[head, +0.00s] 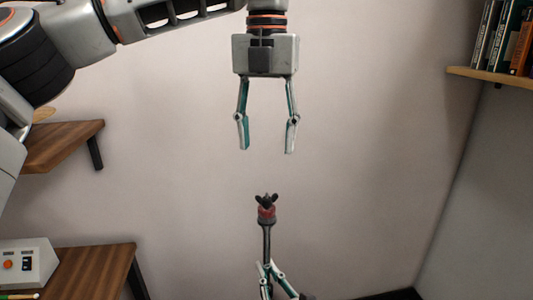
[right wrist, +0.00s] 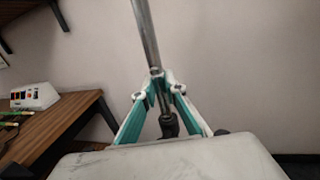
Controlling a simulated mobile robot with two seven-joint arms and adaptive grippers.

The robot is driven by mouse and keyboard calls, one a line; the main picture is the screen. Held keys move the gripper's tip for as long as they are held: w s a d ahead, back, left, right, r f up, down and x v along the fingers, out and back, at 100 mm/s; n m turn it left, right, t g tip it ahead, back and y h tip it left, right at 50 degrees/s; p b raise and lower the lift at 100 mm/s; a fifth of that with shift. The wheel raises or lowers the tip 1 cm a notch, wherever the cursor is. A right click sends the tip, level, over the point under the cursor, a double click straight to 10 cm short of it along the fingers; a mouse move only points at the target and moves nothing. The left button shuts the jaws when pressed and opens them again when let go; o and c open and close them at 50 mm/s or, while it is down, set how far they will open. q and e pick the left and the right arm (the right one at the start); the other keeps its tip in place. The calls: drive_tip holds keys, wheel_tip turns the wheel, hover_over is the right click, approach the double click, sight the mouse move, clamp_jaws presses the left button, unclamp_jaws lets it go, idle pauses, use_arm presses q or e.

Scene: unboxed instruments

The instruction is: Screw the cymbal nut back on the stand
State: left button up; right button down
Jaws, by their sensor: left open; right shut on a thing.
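The dark wing nut (head: 267,200) sits at the top of the stand, just above a red washer-like piece (head: 266,213). How far it is threaded on cannot be seen. The stand's thin upright rod (head: 267,243) runs down below it and also shows in the right wrist view (right wrist: 144,30). My left gripper (head: 267,150) points straight down, open and empty, above the nut with a clear gap. My right gripper (head: 267,268) is shut on the stand rod well below the nut; its fingers show around the rod in the right wrist view (right wrist: 160,82).
A wooden table (head: 95,272) with a white control box (head: 27,264) stands at the lower left. A wooden shelf (head: 65,147) is above it. A bookshelf (head: 490,77) is at the upper right. The space around the stand top is clear.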

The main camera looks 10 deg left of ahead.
drive_tip(key=shift+r, duration=0.1)
drive_tip(key=c, duration=2)
unclamp_jaws()
drive_tip(key=v, duration=1.2)
